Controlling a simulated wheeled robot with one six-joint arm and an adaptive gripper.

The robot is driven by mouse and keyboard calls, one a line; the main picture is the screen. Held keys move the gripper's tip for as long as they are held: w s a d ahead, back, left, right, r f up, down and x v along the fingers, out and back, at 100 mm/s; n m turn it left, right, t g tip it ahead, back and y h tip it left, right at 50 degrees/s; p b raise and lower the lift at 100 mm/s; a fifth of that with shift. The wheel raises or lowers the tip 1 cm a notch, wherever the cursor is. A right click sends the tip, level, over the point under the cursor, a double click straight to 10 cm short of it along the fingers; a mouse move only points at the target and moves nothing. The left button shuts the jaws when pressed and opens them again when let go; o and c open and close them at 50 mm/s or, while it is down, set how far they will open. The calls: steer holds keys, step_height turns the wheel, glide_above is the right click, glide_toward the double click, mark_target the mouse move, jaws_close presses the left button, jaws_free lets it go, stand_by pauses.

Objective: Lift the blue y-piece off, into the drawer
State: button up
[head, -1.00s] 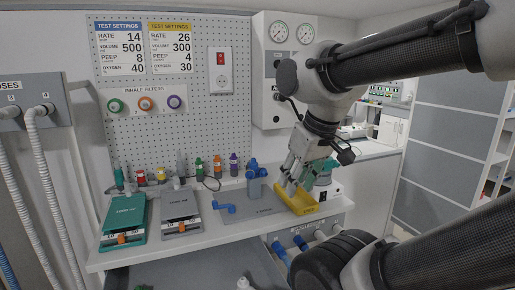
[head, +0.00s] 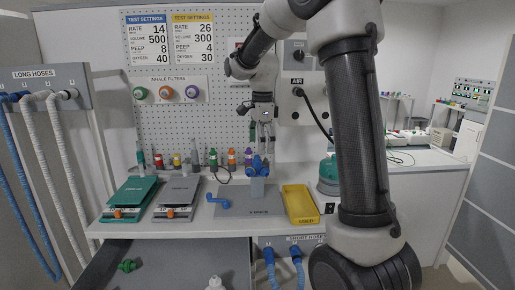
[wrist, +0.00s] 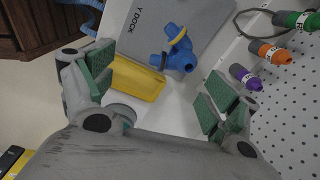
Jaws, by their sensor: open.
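The blue y-piece (head: 258,166) sits upright on a grey post on the grey dock plate (head: 234,206). In the wrist view the y-piece (wrist: 178,50) has a yellow band and lies just beyond the fingertips, between the jaws' lines. My gripper (head: 262,138) points down above the y-piece, apart from it. In the wrist view my gripper (wrist: 158,78) is open and empty, its green pads spread. The open drawer (head: 180,265) is below the bench front; a green fitting (head: 127,265) and a white piece (head: 214,283) are in it.
A yellow tray (head: 299,204) stands right of the dock plate. A blue elbow (head: 218,201) lies at the plate's left. Two test lungs, teal (head: 131,197) and grey (head: 176,196), stand further left. Small coloured bottles (head: 231,157) line the pegboard behind.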

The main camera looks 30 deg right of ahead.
mark_target(257, 162)
steer(key=w+f+m, duration=0.2)
steer(key=w+f, duration=0.1)
steer(key=shift+w+f, duration=0.1)
step_height(257, 162, down, 7)
steer(key=shift+f, duration=0.1)
steer(key=c, duration=1.4)
steer(key=shift+o, duration=0.2)
steer(key=shift+r, duration=0.25)
steer(key=shift+r, duration=2.35)
